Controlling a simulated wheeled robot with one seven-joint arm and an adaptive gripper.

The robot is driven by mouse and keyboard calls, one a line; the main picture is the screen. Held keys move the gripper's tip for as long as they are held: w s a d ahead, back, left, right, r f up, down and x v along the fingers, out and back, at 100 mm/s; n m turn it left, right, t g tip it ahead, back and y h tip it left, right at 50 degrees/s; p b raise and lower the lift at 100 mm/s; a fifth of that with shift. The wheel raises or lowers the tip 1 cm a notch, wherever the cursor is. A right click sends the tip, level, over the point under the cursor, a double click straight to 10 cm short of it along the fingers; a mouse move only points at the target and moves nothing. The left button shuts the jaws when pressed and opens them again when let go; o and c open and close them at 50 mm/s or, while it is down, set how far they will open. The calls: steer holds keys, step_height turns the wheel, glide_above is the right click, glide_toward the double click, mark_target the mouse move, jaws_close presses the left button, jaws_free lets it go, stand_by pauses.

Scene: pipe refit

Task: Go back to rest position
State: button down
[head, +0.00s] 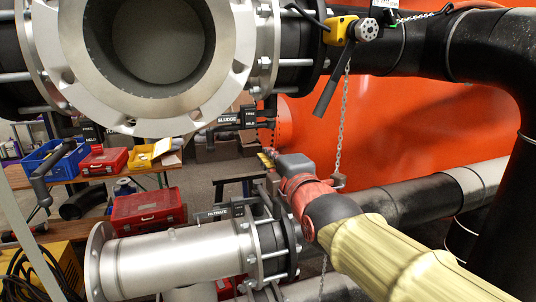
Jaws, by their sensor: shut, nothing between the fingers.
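My arm in its yellow sleeve comes up from the lower right of the head view. It ends in a red and black wrist and a grey housing. My gripper (267,159) points away to the left, small and partly hidden by the wrist. It looks shut, and nothing shows in it. It is above and behind the right end of the steel flanged pipe piece (180,260). A hanging chain (341,125) passes close to the wrist; I cannot tell if they touch.
A large open flanged pipe (238,75) fills the upper left. A yellow valve with a black lever (327,92) hangs from the upper black pipe (480,42). An orange tank (420,125) stands behind. Red toolbox (147,208), blue bin (70,165) and yellow bin (143,158) are at left.

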steer(key=s+d+f+m+g+h, duration=0.1)
steer(key=s+f+m+g, duration=0.3)
steer(key=f, duration=0.5)
steer(key=s+d+f+m+g+h, duration=0.1)
steer(key=s+d+f+m+g, duration=0.15)
steer(key=f+m, duration=0.45)
steer(key=s+d+f+m+g+h+b, duration=0.1)
steer(key=s+d+f+m+g+b, duration=0.1)
steer(key=s+d+f+m, duration=0.3)
steer(key=s+d+f+m+g+h+b, duration=0.1)
steer(key=s+d+f+m, duration=0.4)
steer(key=s+f, duration=0.7)
steer(key=s+d+g+b, duration=0.1)
steer(key=s+d+b, duration=0.1)
steer(key=s, duration=0.3)
steer(key=shift+s+d+f+g+h, duration=0.3)
steer(key=shift+s+d+g+h, duration=0.05)
steer(key=shift+s+h, duration=0.05)
steer(key=c, duration=2.6)
jaws_free()
